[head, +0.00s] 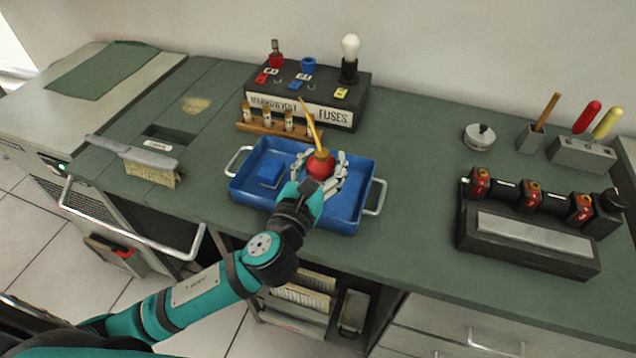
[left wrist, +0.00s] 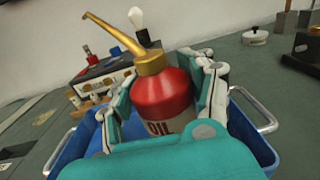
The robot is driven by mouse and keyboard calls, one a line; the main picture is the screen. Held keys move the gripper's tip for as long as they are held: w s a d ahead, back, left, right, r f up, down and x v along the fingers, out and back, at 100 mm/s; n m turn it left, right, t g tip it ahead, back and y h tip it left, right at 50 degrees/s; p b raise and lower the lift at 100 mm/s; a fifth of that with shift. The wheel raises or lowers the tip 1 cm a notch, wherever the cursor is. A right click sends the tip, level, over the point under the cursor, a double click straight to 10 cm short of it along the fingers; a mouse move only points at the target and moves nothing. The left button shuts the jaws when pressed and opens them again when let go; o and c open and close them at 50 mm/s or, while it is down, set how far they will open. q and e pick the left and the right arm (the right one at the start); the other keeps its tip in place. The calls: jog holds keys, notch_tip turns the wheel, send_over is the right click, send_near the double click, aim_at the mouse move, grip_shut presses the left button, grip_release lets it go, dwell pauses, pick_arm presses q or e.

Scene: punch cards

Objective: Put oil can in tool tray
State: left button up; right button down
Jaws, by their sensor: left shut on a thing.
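The oil can (head: 320,166) is red with a long gold spout. In the left wrist view the oil can (left wrist: 160,95) stands roughly upright between the fingers, with "OIL" partly showing on its lower label. My left gripper (head: 324,178) is shut on the oil can, over the right half of the blue tool tray (head: 248,205). The tray's rim (left wrist: 255,110) also shows around the hand in the left wrist view. The can's base is hidden, so I cannot tell whether it touches the tray floor. My right gripper is not in view.
A blue block (head: 270,174) lies in the tray's left part. Behind stand a wooden rack (head: 268,128) of fuses and a black fuse box (head: 345,112) with a bulb. A brush (head: 145,165) lies at left; a black fixture (head: 530,240) stands at right.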

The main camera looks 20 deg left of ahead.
pick_arm(q)
jog(key=shift+f, duration=0.9)
notch_tip(320, 180, down, 2)
jog(key=shift+f+b, duration=0.25)
jog(key=shift+b, duration=0.25)
jog(key=shift+f, duration=0.4)
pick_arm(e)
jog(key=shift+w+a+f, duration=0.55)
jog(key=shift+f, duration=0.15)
pick_arm(q)
jog(key=o, duration=0.9)
jog(key=shift+f, duration=0.1)
jog(key=o, duration=0.6)
jog(key=shift+c, duration=0.2)
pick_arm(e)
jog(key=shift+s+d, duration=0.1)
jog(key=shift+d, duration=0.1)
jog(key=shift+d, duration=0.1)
